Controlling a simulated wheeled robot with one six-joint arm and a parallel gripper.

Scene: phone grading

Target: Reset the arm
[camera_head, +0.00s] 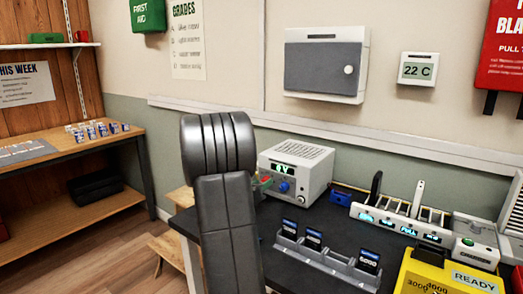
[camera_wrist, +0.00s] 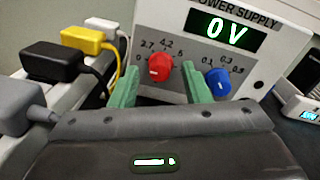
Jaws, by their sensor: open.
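My gripper (camera_wrist: 159,90) shows in the wrist view with two green fingers spread apart. It is open and holds nothing. The fingers stand on either side of the red knob (camera_wrist: 160,67) of the power supply (camera_wrist: 168,18); I cannot tell whether they touch it. The display reads 0 V, and a blue knob (camera_wrist: 219,82) is right of the fingers. In the head view my dark arm (camera_head: 228,225) rises in front of the bench and largely hides my gripper. The power supply (camera_head: 305,165) stands just to its right there.
Yellow (camera_wrist: 88,40), black (camera_wrist: 52,62) and grey (camera_wrist: 22,105) plugs stand close left of my gripper.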

